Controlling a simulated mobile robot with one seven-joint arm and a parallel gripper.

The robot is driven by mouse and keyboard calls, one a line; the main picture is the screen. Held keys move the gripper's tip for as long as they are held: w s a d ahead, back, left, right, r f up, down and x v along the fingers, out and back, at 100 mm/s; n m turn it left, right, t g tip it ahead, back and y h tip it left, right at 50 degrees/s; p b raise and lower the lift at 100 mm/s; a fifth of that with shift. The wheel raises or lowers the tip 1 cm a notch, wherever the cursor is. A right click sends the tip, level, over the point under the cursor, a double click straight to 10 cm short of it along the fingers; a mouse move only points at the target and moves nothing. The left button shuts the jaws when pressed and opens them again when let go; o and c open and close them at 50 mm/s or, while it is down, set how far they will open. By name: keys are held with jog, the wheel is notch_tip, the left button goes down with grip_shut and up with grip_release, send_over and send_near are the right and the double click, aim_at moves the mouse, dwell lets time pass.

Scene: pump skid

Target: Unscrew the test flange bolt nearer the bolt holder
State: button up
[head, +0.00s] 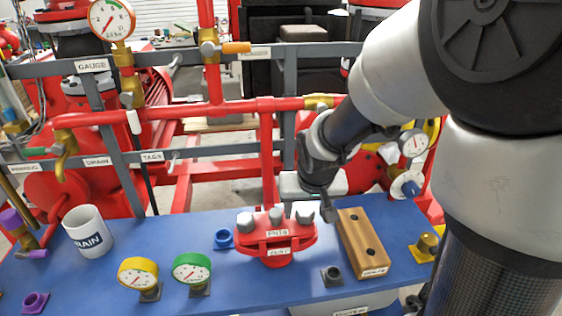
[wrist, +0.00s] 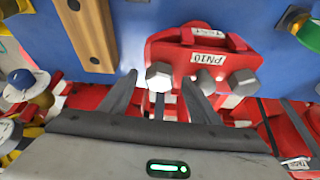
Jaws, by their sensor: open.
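The red test flange (head: 275,240) stands on the blue bench with several grey hex bolts along its top. The bolt nearer the bolt holder (head: 304,212) is the right one in the head view. In the wrist view this bolt (wrist: 159,76) lies between the lines of my two fingers, just past their tips. My gripper (wrist: 158,92) is open and empty. The far bolt (wrist: 243,82) shows to the right there, and one finger partly hides the middle bolt. The wooden bolt holder (head: 360,240) has dark holes and stands right of the flange; it shows in the wrist view (wrist: 85,30).
A white drain mug (head: 88,232), a yellow gauge (head: 138,273) and a green gauge (head: 191,268) stand left on the bench. A blue fitting (head: 223,239) is close left of the flange. Red pipes and grey rails (head: 190,154) run behind. A brass fitting (head: 427,243) stands at right.

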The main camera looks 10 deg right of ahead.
jog(key=shift+c, duration=0.2)
jog(key=c, duration=1.1)
jog(key=shift+r+p, duration=0.1)
jog(key=shift+p, duration=0.3)
jog(key=shift+p, duration=0.4)
jog(key=n+y+p, duration=0.1)
jog(key=n+p, duration=0.1)
jog(key=p, duration=0.4)
jog(key=shift+n+p, duration=0.35)
jog(key=shift+n, duration=0.05)
jog(key=n+p, duration=0.1)
jog(key=p, duration=0.1)
jog(key=shift+y+p, duration=0.3)
jog(key=shift+y, duration=0.1)
